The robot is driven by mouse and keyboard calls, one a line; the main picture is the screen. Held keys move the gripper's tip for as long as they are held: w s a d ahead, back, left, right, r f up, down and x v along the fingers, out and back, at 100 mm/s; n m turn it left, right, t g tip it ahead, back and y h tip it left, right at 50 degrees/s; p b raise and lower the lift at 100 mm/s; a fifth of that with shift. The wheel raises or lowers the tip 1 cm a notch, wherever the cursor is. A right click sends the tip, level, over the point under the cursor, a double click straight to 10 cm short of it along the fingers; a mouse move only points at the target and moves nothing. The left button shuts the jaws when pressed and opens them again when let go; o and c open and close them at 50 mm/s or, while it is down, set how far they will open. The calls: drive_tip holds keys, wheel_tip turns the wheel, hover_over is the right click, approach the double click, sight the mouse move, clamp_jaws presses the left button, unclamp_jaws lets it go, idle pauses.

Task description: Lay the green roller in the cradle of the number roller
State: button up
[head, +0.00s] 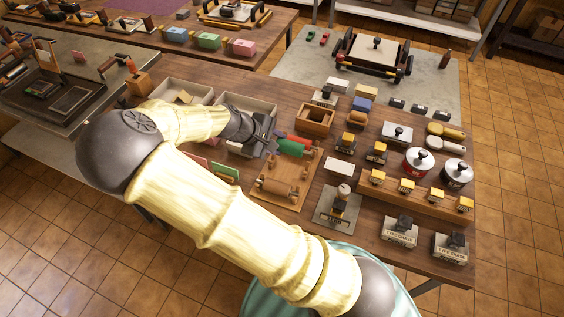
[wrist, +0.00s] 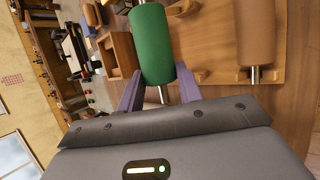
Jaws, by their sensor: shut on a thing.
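My gripper (head: 270,149) is shut on the green roller (head: 291,148), which also shows in the wrist view (wrist: 152,45). There my gripper (wrist: 160,74) has a purple finger on each side of the roller's near end, and a bare metal axle end sticks out between them. The roller is over or beside a tan wooden board (head: 298,182) with upright end blocks; I cannot tell whether it touches the board. A tan roller (head: 278,188) lies at the board's near end, and it also shows in the wrist view (wrist: 258,35).
A red part (head: 301,140) is right behind the green roller. Grey trays (head: 250,104) lie to the left. Paint tins (head: 416,162) and several small stamps crowd the right.

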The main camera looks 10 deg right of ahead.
wheel_tip(320, 180, down, 3)
drive_tip(key=shift+f, duration=0.15)
drive_tip(key=shift+f+p, duration=0.9)
drive_tip(key=shift+f, duration=1.35)
drive_tip(key=shift+f, duration=0.1)
drive_tip(key=o, duration=1.1)
drive_tip(key=shift+o, duration=0.2)
drive_tip(key=shift+s+f+b, duration=0.1)
drive_tip(key=shift+f+b, duration=0.15)
drive_tip(key=shift+b, duration=0.15)
